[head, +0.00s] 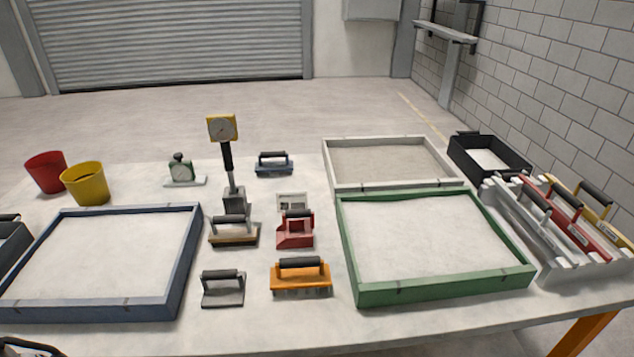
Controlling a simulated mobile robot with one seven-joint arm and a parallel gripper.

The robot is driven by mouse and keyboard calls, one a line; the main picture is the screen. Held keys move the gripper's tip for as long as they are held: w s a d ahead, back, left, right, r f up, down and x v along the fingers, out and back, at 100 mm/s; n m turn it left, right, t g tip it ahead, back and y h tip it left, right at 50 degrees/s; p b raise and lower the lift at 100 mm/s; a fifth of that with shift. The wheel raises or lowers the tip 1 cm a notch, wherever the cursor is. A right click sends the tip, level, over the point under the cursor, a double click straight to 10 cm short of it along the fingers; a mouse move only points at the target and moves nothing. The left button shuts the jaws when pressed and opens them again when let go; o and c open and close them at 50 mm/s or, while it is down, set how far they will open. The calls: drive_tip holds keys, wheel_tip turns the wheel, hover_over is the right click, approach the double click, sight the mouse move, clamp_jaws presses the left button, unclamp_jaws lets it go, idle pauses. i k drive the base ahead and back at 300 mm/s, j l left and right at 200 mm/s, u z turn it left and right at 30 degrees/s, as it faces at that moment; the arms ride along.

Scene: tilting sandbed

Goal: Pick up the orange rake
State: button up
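The orange rake (300,278) stands on the table near its front edge, left of the green-framed sandbed. It has an orange body, a black bar handle on top and short dark tines below. Nothing covers it and nothing is touching it. My gripper's fingers do not show. Only a dark curved part, cut off by the frame, shows at the bottom left corner, and I cannot tell what it is.
A grey float (223,288) is left of the rake and a red tool (295,230) is behind it. The green frame (440,287) is close on its right. A blue frame (100,308) and a tool rack (590,268) flank the table. The front strip is clear.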

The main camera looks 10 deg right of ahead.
sight(306, 272)
drive_tip(key=k+j+z, duration=0.15)
drive_tip(key=z, duration=0.25)
drive_tip(key=k+j+z, duration=0.2)
drive_tip(key=z, duration=0.15)
drive_tip(key=k+j+z, duration=0.1)
drive_tip(key=z, duration=0.3)
drive_tip(key=k+z, duration=0.35)
